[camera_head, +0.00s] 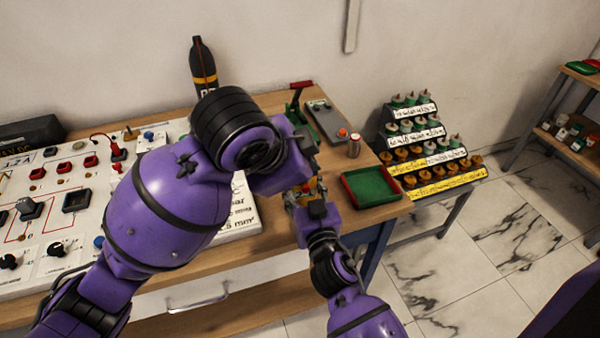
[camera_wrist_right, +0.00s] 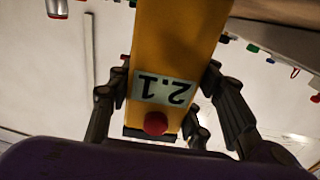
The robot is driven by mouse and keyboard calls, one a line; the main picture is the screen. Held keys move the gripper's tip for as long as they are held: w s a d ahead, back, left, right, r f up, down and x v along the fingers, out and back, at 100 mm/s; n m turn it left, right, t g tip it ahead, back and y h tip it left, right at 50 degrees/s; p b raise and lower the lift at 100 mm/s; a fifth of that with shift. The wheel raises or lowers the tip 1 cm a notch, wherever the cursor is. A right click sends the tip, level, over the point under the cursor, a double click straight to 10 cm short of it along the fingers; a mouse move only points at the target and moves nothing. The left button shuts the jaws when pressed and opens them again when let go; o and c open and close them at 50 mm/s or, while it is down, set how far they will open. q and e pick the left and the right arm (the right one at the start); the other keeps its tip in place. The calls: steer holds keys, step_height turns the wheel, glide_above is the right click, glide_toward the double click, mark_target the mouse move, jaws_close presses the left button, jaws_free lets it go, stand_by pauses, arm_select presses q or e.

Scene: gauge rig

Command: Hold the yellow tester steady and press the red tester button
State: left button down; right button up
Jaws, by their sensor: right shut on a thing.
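The yellow tester (camera_wrist_right: 180,40) is between the fingers of my right gripper (camera_wrist_right: 165,90), which is shut on it. In the right wrist view its display reads 2.1 upside down, with the red tester button (camera_wrist_right: 156,123) below it. In the head view only a small yellow part of the tester (camera_head: 307,187) shows above my right gripper (camera_head: 308,197), by the table's front edge. My left gripper (camera_head: 303,147) is just behind the tester, partly hidden by its own wrist. I cannot tell whether its fingers are open or touch the tester.
A green tray with a red rim (camera_head: 345,183) lies to the right on the wooden table. A grey device (camera_head: 326,122) and a small metal cylinder (camera_head: 354,147) stand behind it. A white switch panel (camera_head: 70,195) fills the left. A black bottle (camera_head: 203,67) stands at the back.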

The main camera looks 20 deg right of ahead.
steer(key=o, duration=1.5)
steer(key=shift+c, duration=0.2)
